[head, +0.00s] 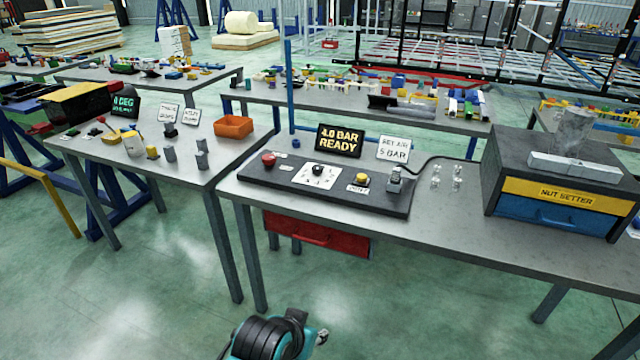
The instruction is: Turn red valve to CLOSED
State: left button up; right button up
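A round red knob (268,158) stands at the left end of a dark control panel (345,196) on the nearest table. It may be the red valve, but no OPEN or CLOSED marking is readable. A small red-topped part (101,120) also shows on the left table, too small to identify. The panel also carries a white dial plate (318,176), a yellow button (361,180) and a grey fitting (395,178). A display behind it reads 4.0 BAR READY (339,142); a sign reads SET AIR 5 BAR (394,149). Neither gripper is recognisable in view.
The nearest table (460,222) has a red drawer (318,236) below and a NUT SETTER cabinet (556,190) at right. Small clear parts (446,178) stand between panel and cabinet. The left table holds an orange bin (233,126). Green floor (160,300) in front is open.

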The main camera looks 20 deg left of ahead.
aim_at(268, 159)
jog(key=i+j+u, duration=0.1)
jog(key=i+j, duration=0.8)
